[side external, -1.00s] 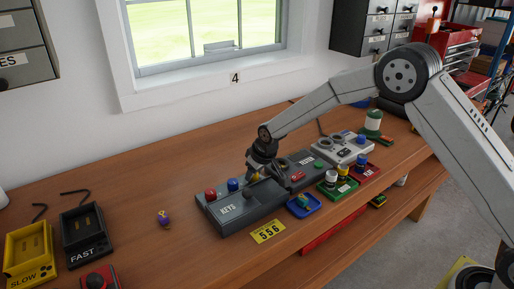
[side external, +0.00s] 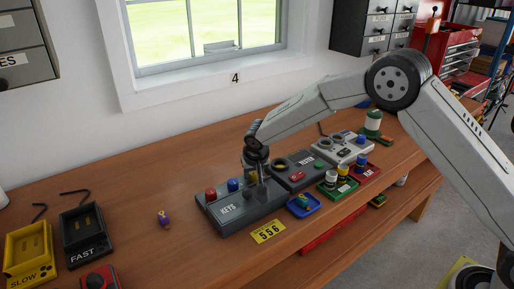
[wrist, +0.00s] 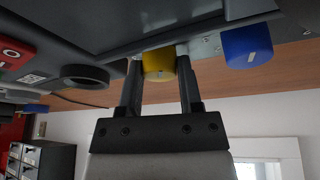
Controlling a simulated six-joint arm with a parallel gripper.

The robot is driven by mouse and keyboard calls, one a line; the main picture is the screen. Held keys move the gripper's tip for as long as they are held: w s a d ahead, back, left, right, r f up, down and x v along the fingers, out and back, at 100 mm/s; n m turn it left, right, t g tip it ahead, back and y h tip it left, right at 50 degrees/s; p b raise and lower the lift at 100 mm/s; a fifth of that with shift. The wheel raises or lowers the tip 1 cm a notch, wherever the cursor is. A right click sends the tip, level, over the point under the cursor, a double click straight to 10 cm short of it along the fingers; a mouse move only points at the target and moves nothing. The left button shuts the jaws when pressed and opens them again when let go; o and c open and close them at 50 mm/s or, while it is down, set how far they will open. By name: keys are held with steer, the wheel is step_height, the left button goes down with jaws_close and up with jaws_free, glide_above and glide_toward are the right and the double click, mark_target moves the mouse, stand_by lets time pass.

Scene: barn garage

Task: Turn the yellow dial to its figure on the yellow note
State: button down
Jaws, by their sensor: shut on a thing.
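The yellow dial (wrist: 158,66) sits between the two fingers of my gripper (wrist: 157,80) in the wrist view, and the fingers are shut on its sides. It has a pale mark on its face. In the side view my gripper (side external: 262,178) points down onto the dark grey KEYS panel (side external: 236,217), and the dial is hidden behind it there. The yellow note (side external: 268,232) lies on the bench in front of the panel and reads 556.
A red knob (side external: 210,194) and a blue knob (side external: 233,185) stand on the panel, left of my gripper. The blue knob is close beside one finger in the wrist view (wrist: 247,47). More panels and small coloured trays stand to the right. The bench left of the panel is mostly clear.

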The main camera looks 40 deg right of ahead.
steer(key=shift+m+h, duration=0.3)
steer(key=shift+m, duration=0.6)
steer(key=shift+g, duration=0.3)
steer(key=c, duration=0.5)
jaws_free()
steer(key=shift+c, duration=0.2)
steer(key=shift+a+r, duration=0.1)
steer(key=shift+r, duration=0.05)
steer(key=v, duration=0.7)
steer(key=shift+s+r, duration=0.2)
steer(key=shift+s, duration=0.05)
